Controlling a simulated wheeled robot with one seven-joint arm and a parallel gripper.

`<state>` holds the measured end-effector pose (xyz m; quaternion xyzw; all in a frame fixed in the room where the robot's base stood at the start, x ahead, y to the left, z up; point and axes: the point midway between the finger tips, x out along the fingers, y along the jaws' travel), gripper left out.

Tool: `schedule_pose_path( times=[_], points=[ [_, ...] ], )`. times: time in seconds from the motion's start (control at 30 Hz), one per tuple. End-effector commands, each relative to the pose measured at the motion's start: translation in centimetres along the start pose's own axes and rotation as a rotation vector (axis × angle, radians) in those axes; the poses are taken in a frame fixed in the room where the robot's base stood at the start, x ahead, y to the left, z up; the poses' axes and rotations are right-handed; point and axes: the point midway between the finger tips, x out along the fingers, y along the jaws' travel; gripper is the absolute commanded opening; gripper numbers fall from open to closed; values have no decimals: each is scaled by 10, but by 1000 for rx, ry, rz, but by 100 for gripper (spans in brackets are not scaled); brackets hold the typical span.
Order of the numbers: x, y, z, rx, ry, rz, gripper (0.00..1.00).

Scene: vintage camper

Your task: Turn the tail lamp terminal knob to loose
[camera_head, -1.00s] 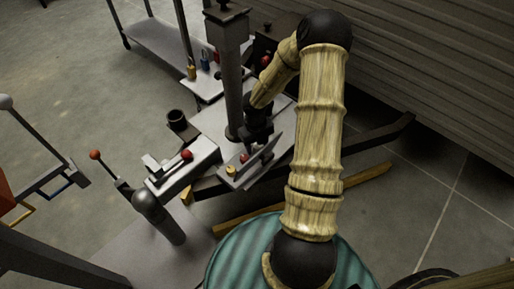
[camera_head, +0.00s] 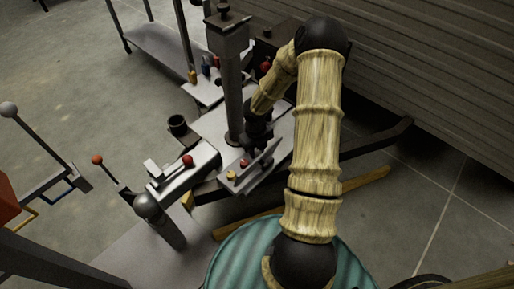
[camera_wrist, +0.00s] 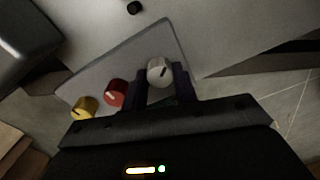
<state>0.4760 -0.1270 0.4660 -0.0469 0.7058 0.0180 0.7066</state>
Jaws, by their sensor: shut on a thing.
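A grey terminal plate (camera_wrist: 85,88) carries three knobs in a row in the wrist view: a yellow knob (camera_wrist: 83,107), a red knob (camera_wrist: 115,93) and a white knob (camera_wrist: 159,71) with a dark pointer mark. My gripper (camera_wrist: 161,76) is shut on the white knob, one dark finger on each side of it. No lettering is readable, so I cannot tell which knob bears the tail lamp name. In the head view the yellow knob (camera_head: 231,175) and red knob (camera_head: 244,163) show on the plate. My gripper (camera_head: 252,146) hides the white knob there.
A grey upright post (camera_head: 232,95) stands close behind my gripper. A coupling with a red-topped lever (camera_head: 188,160) lies to the left. The ribbed camper wall (camera_head: 440,80) is at right. A teal ribbed surface (camera_head: 245,262) is in front.

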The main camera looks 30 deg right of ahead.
Motion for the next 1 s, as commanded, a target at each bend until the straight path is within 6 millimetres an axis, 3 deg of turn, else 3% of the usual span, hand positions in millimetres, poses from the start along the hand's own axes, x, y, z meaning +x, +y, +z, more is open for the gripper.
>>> schedule_pose_path(
  times=[1.0],
  points=[
    [-5,-1,-1,-701,-26,1,5]
  ],
)
